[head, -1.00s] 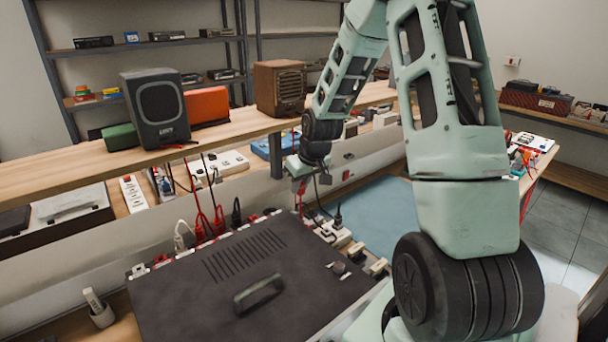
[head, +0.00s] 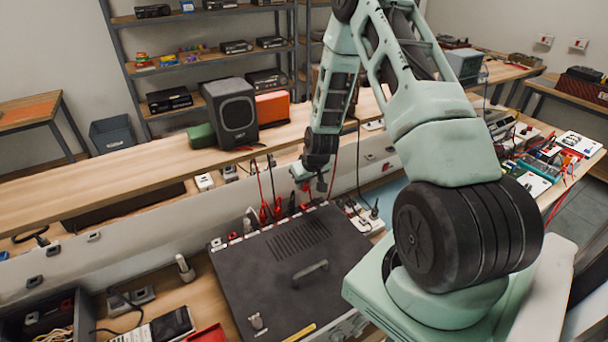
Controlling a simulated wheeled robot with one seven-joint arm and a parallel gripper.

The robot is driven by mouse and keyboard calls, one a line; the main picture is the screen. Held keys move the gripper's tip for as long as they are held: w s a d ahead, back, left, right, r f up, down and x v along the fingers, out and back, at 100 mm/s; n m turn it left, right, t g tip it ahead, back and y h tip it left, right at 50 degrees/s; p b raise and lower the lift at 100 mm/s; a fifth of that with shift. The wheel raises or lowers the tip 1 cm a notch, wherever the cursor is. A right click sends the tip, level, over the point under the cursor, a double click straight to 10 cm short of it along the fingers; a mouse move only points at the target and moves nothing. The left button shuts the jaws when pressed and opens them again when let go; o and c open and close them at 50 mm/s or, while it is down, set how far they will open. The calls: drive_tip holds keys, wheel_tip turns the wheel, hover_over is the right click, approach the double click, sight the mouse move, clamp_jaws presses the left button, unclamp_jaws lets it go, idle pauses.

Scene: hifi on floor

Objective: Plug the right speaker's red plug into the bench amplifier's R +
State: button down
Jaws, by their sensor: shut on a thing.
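The bench amplifier (head: 255,270) is a dark flat box with a slotted top and a handle, on the bench in the middle of the head view. Red plugs (head: 265,214) and a black plug (head: 291,203) with cables stand along its back edge. My gripper (head: 318,183) is above the back right part of that edge, pointing down. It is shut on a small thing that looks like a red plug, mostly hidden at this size. A red cable (head: 333,165) runs up beside it. A grey speaker (head: 232,112) stands on the shelf behind. The socket labels cannot be read.
A raised wooden shelf (head: 130,176) runs behind the amplifier. White connectors (head: 362,215) with a dark cable lie at its right. A bin (head: 50,318), a phone-like device (head: 172,325) and a white holder (head: 185,268) are at the left front. My arm covers much of the right side.

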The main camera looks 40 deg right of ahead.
sight(306, 190)
drive_tip(key=shift+f+b, duration=1.4)
drive_tip(key=shift+f, duration=1)
drive_tip(key=shift+f+b, duration=1)
drive_tip(key=shift+b, duration=0.5)
idle(2.6)
drive_tip(key=c, duration=1.2)
unclamp_jaws()
drive_tip(key=shift+c, duration=0.2)
drive_tip(key=shift+r, duration=0.1)
